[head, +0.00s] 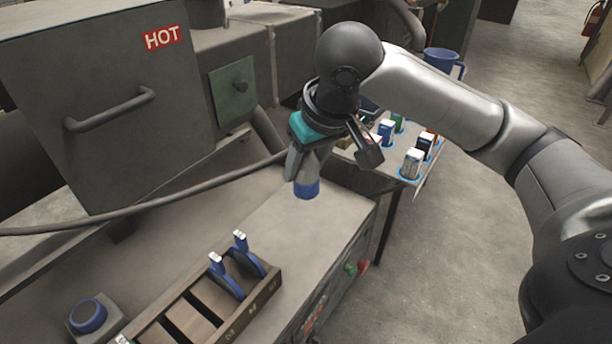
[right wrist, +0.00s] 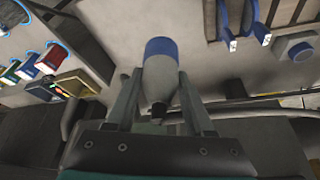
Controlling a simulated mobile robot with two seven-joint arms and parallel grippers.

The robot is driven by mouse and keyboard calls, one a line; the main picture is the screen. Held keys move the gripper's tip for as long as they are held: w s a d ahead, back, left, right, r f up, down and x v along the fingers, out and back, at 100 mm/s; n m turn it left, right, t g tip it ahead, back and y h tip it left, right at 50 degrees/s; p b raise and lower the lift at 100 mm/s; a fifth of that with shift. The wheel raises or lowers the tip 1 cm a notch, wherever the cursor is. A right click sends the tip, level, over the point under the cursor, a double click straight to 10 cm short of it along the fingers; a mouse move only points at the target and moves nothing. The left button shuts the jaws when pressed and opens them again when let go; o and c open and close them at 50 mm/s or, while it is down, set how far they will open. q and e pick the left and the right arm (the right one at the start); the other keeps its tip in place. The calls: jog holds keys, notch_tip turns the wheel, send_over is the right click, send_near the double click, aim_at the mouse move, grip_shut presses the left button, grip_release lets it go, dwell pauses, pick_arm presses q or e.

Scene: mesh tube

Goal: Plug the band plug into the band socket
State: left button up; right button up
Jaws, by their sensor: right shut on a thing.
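The band plug, a grey body with a blue band at its end, shows in the head view (head: 306,188) and in the right wrist view (right wrist: 161,50). My right gripper (head: 305,168) is shut on its grey body. The blue end points down over the grey bench top, apparently above it. A dark cable runs left from near the gripper. A grey block with a blue round top, seemingly the band socket, stands at the bench's lower left in the head view (head: 88,315), and at the upper right in the right wrist view (right wrist: 298,48). The plug is well apart from it. My left gripper is not in view.
A wooden rack (head: 262,290) with blue-handled pieces stands between plug and blue-topped block. A dark cabinet marked HOT (head: 60,90) rises behind the bench. A side table (head: 412,180) at right holds several coloured items and a blue mug (head: 440,62).

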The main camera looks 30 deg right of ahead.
jog(key=shift+r, duration=0.3)
jog(key=shift+a, duration=0.1)
jog(key=w+a+f, duration=0.1)
jog(key=a+f, duration=0.1)
jog(key=a, duration=0.6)
jog(key=shift+w+a, duration=0.2)
